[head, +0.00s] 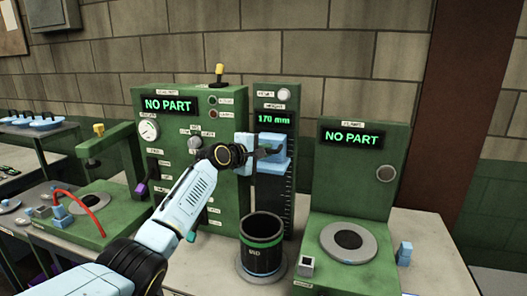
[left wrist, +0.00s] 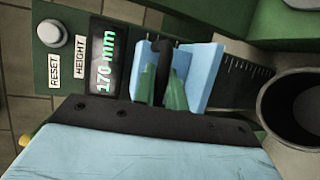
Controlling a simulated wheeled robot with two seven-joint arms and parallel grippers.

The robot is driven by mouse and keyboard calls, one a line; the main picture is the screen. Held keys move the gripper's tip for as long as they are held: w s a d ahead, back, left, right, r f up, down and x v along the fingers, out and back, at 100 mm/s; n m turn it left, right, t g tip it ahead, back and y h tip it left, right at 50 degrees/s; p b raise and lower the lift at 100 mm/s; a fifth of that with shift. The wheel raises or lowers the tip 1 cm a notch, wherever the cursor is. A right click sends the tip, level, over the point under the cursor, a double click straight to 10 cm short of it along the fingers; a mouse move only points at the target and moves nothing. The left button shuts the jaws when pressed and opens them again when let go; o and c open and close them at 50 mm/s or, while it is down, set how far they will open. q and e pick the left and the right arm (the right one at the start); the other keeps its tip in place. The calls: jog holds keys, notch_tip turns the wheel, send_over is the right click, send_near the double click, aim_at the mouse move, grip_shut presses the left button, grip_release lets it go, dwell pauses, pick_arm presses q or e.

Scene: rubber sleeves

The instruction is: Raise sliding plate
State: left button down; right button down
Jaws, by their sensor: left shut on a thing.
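The light-blue sliding plate (head: 275,166) sits on the dark vertical scale column (head: 285,205), just under the green "170 mm" height display (head: 273,120). In the left wrist view the plate (left wrist: 205,78) has a black grip piece (left wrist: 163,58) in its middle. My left gripper (head: 262,152) reaches the plate from the left. In the left wrist view its two green fingers (left wrist: 162,92) are shut on the black grip piece. The gripper hides part of the plate. My right gripper is not in view.
A dark bin (head: 262,259) with a green band stands below the plate. A green station (head: 358,180) showing "NO PART" is at right. A tall green panel (head: 172,130), also "NO PART", is at left. A reset button (left wrist: 50,33) sits beside the display.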

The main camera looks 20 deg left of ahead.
pick_arm(q)
jog(key=shift+r, duration=0.45)
jog(key=c, duration=1.5)
grip_release()
jog(key=shift+o, duration=0.2)
jog(key=shift+f, duration=0.1)
jog(key=shift+a+f, duration=0.1)
jog(key=b+v, duration=0.1)
jog(key=v, duration=1.2)
jog(key=shift+s, duration=0.25)
